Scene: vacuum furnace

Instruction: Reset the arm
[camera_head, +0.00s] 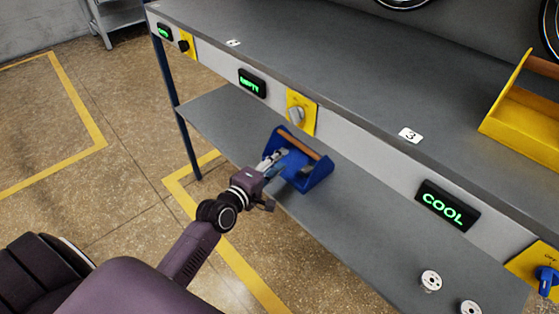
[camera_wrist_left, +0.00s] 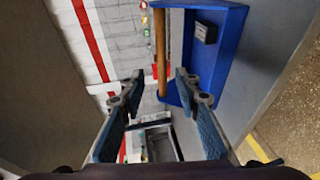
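My left gripper (camera_head: 279,159) reaches in from the left to a blue tote (camera_head: 320,177) on the lower shelf. In the left wrist view the gripper (camera_wrist_left: 159,77) is open. Its two fingers are spread to either side of the tote's round wooden handle (camera_wrist_left: 160,42), with gaps visible on both sides. The handle also shows in the head view (camera_head: 301,143). The blue tote (camera_wrist_left: 228,52) fills the upper right of the wrist view, with a small dark block (camera_wrist_left: 205,33) inside it. My right gripper is not in view.
The lower shelf (camera_head: 345,225) runs under a grey bench top (camera_head: 340,85). Two small white discs (camera_head: 431,281) lie at its near right. A yellow tote (camera_head: 525,120) stands on the bench. The bench front carries green displays, including "COOL" (camera_head: 445,205), and a yellow-plated knob (camera_head: 299,113).

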